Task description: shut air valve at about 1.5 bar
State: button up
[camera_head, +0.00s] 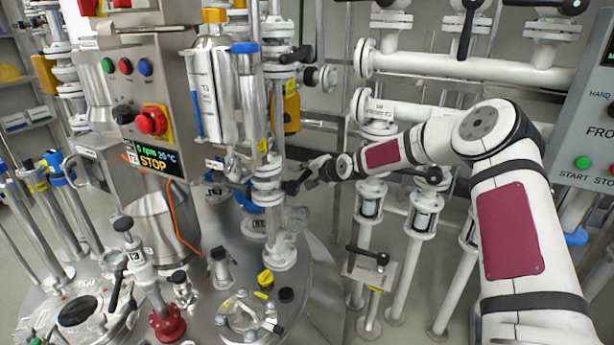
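My gripper (294,186) reaches in from the right, its dark fingers beside a white flanged vertical pipe (268,190) on the reactor lid. The fingers are small and dark here, so I cannot tell whether they are open or shut, or whether they touch anything. A blue valve handle (250,198) sits just left of them. No label in view clearly marks the air valve.
A control box (140,100) with a red stop button (151,120) and a lit STOP display (153,159) stands left. White pipes with black-handled valves (467,30) fill the back right. The reactor lid (215,310) carries several fittings. A grey panel (590,130) stands far right.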

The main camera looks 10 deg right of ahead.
jog(key=shift+r, duration=0.1)
jog(key=v, duration=1.2)
